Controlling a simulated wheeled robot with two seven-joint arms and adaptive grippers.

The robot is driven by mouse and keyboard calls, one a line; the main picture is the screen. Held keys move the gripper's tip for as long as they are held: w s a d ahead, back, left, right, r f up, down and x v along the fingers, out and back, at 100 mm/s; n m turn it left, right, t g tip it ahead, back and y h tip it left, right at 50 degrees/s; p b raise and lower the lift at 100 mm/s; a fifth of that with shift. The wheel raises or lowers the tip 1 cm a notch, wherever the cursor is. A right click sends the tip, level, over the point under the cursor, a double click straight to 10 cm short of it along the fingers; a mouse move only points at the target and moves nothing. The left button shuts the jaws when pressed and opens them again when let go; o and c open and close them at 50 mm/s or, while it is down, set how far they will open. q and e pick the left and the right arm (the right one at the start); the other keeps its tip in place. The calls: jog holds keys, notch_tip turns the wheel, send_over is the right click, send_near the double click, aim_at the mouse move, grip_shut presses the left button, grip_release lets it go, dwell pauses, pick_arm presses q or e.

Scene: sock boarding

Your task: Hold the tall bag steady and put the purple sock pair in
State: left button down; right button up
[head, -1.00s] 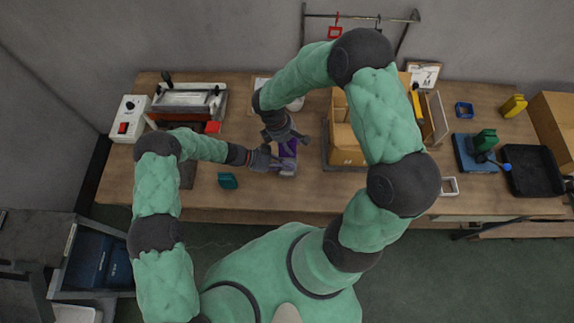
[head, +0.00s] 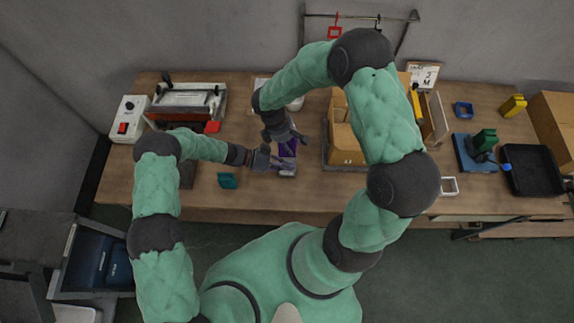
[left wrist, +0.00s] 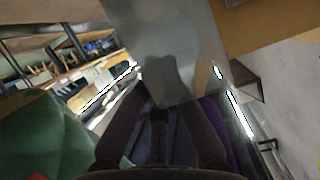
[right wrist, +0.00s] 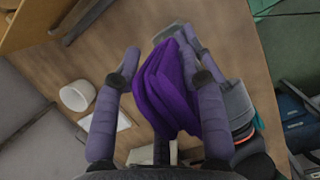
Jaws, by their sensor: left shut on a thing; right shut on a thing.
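The purple sock pair (head: 288,148) is folded into a bundle. My right gripper (head: 297,137) is shut on it; in the right wrist view the sock pair (right wrist: 166,88) sits between the two fingers. My left gripper (head: 285,163) is just below it in the head view. In the left wrist view its fingers are shut on a clear, shiny film, the tall bag (left wrist: 165,45). Some purple shows behind the fingers there. In the head view the bag is small and mostly hidden by my grippers. I cannot tell whether the sock pair is inside it.
A cardboard box with compartments (head: 346,148) stands to the right. A teal item (head: 227,181) lies on the table (head: 215,203) near the front edge. A press machine (head: 187,100) is at the back left. A round white cup (right wrist: 77,96) shows in the right wrist view.

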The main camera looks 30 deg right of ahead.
jog(key=shift+w, duration=0.1)
dwell(0.6)
jog(key=shift+f, duration=0.15)
jog(key=shift+f, duration=0.7)
pick_arm(q)
jog(key=c, duration=1.4)
grip_release()
jog(key=shift+o, duration=0.2)
jog(key=v, duration=1.2)
